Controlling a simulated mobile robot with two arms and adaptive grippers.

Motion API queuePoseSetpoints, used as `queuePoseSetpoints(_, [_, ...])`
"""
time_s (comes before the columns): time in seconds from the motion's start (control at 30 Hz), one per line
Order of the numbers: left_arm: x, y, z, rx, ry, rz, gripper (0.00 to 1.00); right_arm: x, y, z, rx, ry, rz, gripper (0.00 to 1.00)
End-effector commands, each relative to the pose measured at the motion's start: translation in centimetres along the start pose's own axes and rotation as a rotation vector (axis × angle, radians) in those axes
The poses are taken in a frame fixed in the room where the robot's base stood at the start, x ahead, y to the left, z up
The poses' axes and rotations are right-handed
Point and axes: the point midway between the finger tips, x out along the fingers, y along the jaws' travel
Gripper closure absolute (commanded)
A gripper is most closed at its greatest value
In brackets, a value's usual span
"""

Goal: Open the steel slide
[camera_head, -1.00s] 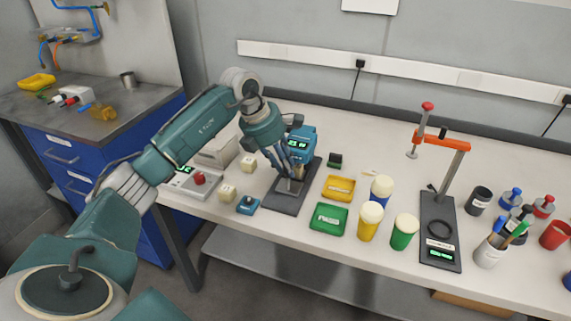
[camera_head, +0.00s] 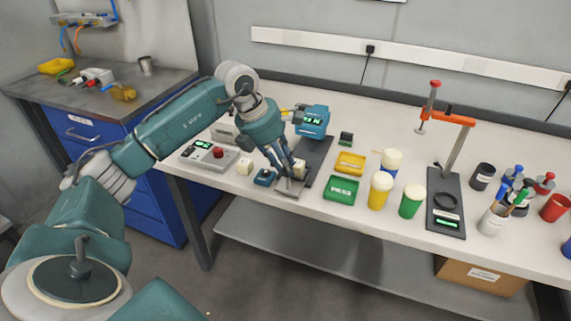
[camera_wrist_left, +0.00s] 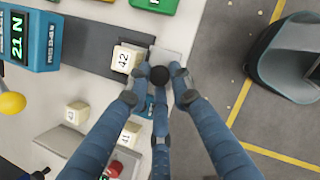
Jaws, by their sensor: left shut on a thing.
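My left gripper (camera_head: 293,172) is shut on the black knob (camera_wrist_left: 160,75) of the steel slide. The grey steel slide (camera_head: 287,190) sticks out from the front of the dark base (camera_head: 317,151), toward the table's front edge. In the wrist view the slide's pale plate (camera_wrist_left: 170,55) shows beside the knob, partly hidden by the fingers. A cream block marked 42 (camera_wrist_left: 127,58) sits on the slide's track, just behind the knob. The blue press (camera_head: 313,122) with a lit display stands at the far end of the base. My right gripper is not in view.
A blue pad (camera_head: 264,177) and a cream block (camera_head: 244,167) lie left of the slide. A control box with a red button (camera_head: 218,153) is further left. A green PASS tray (camera_head: 341,189) and yellow tray (camera_head: 350,162) lie right. Floor is free beyond the front edge.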

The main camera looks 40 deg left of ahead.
Motion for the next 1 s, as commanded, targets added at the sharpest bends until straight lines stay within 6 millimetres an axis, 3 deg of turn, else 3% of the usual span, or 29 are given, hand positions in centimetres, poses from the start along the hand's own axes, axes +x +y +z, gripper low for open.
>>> queuePoseSetpoints(0.07, [-0.1, -0.5, 0.0, 0.005, 0.003, -0.012, 1.00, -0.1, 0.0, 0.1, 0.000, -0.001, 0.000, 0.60])
queuePoseSetpoints(0.2, [0.0, -0.5, 0.0, 0.005, 0.003, -0.012, 1.00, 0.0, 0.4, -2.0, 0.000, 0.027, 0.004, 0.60])
queuePoseSetpoints(0.23, [0.0, -0.5, 0.0, 0.005, 0.003, -0.012, 0.77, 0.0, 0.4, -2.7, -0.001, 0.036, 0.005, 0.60])
queuePoseSetpoints(0.27, [0.0, -0.5, 0.0, 0.005, 0.003, -0.012, 0.71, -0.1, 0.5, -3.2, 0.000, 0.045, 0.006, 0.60])
queuePoseSetpoints(0.43, [0.0, -0.4, 0.0, 0.004, 0.003, -0.010, 0.71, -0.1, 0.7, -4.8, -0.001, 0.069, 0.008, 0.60])
queuePoseSetpoints(0.57, [-0.1, -0.3, 0.0, 0.003, 0.003, -0.008, 0.71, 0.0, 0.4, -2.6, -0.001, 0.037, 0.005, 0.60])
queuePoseSetpoints(0.63, [-0.4, -0.2, 0.0, 0.003, 0.002, -0.006, 0.71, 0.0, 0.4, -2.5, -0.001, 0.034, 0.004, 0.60])
queuePoseSetpoints(0.77, [-2.2, -0.2, 0.1, 0.004, -0.001, -0.004, 0.71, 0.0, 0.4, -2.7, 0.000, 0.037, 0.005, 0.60])
queuePoseSetpoints(1.0, [-7.4, -0.2, 0.1, 0.004, -0.001, -0.003, 0.71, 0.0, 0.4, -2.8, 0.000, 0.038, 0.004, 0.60])
